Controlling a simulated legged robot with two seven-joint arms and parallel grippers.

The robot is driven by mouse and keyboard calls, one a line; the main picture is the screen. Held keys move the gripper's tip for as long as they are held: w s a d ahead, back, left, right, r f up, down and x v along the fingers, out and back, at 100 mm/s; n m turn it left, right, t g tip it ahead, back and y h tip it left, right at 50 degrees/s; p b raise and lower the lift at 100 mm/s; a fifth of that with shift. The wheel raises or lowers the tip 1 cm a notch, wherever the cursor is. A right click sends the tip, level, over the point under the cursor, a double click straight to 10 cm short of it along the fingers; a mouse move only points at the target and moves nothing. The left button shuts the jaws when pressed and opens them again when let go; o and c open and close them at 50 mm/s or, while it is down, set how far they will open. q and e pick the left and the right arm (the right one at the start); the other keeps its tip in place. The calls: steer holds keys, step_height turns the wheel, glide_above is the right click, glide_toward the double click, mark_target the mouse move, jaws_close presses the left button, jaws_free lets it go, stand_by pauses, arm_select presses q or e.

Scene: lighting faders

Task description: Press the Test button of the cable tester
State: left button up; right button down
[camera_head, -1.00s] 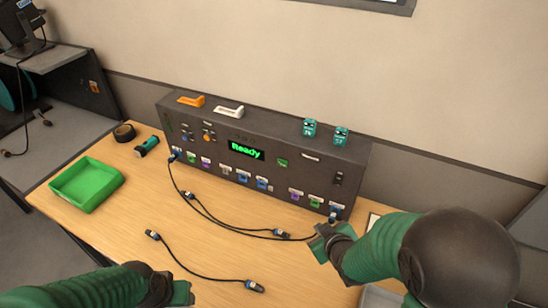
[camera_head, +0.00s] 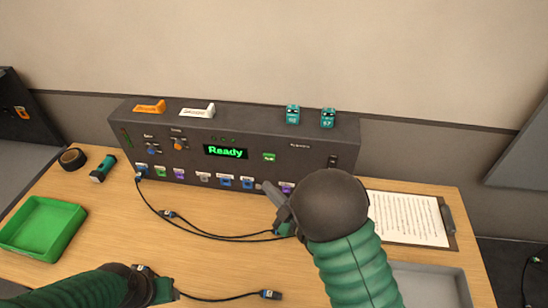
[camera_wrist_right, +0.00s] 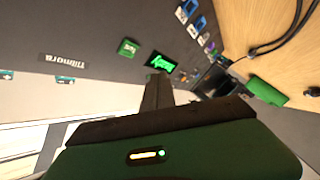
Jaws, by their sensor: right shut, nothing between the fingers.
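The cable tester (camera_head: 130,115) is a long dark box at the back of the table. Its display (camera_head: 225,152) reads "Ready" in green. A small green button (camera_head: 269,157) sits right of the display; its label is too small to read. In the right wrist view the green button (camera_wrist_right: 128,48) lies to the upper left of my fingers. My right gripper (camera_head: 268,190) is shut and empty, in front of the tester's lower front and below the button, apart from it. The right wrist hides the tester's right-hand ports. My left gripper (camera_head: 172,291) is low at the front; its fingers are unclear.
Black cables (camera_head: 200,232) lie before the tester, one plugged into its left port. A green tray (camera_head: 40,228), flashlight (camera_head: 103,168) and tape roll (camera_head: 72,158) are at left. A clipboard (camera_head: 410,218) and grey tray (camera_head: 430,285) are at right. Teal blocks (camera_head: 292,114) stand on top.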

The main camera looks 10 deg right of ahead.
mark_target(269, 158)
arm_select(q)
steer(key=shift+a+f, duration=0.15)
steer(key=shift+a, duration=0.85)
arm_select(e)
steer(key=w+d, duration=0.1)
steer(key=w, duration=0.6)
steer(key=shift+w+r, duration=0.15)
arm_select(q)
steer(key=shift+d, duration=0.3)
arm_select(e)
steer(key=shift+d, duration=0.35)
arm_select(q)
steer(key=shift+a, duration=0.2)
arm_select(e)
steer(key=shift+a, duration=0.15)
arm_select(q)
steer(key=shift+d+f, duration=0.1)
arm_select(e)
steer(key=shift+w+d, duration=0.25)
steer(key=shift+w, duration=0.1)
